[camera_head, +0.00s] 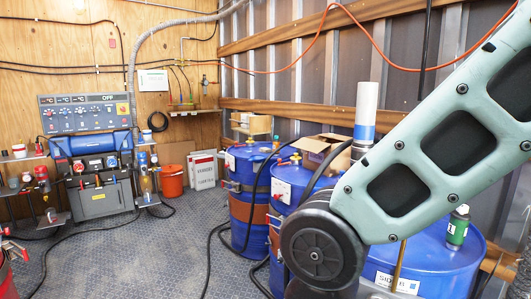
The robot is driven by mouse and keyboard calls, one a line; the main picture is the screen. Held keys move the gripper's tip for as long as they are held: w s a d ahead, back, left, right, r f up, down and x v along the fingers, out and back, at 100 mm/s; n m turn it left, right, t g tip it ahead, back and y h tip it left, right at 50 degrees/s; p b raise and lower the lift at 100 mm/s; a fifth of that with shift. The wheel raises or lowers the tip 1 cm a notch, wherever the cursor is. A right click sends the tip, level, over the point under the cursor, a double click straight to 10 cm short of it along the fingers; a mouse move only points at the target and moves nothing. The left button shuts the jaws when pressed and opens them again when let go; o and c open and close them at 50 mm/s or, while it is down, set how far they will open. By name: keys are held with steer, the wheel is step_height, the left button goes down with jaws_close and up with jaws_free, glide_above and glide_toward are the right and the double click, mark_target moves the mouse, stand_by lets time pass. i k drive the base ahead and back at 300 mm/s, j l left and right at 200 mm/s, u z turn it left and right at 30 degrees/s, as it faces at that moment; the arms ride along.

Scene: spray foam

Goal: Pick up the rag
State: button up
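I cannot make out a rag anywhere in the head view. My teal arm with its dark round joint fills the right side and hides part of the blue drums and the wall behind them. My gripper is not in view, so its state and what it may touch do not show.
Several blue drums stand at the right; the near one (435,262) has a green can (458,227) on top. An open cardboard box (322,147) sits behind my arm. An orange bucket (172,181) stands near the back wall. The grey floor (165,255) is open at centre-left, with black hoses across it.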

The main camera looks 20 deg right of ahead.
mark_target(265, 150)
steer(key=i+j+u, duration=0.25)
steer(key=i+j, duration=0.25)
steer(key=i, duration=0.15)
steer(key=i+j, duration=0.15)
steer(key=i, duration=0.5)
steer(key=i+j, duration=0.2)
steer(key=i, duration=0.45)
steer(key=i+j, duration=0.15)
steer(key=i, duration=0.5)
steer(key=i+z, duration=0.25)
steer(key=i, duration=0.65)
steer(key=i+j+z, duration=0.2)
steer(key=i, duration=0.7)
steer(key=i+l+z, duration=0.1)
steer(key=i+z, duration=0.4)
steer(key=i+j+z, duration=0.1)
steer(key=i+z, duration=0.35)
steer(key=i+l+z, duration=0.1)
steer(key=i+z, duration=0.15)
steer(key=i, duration=0.4)
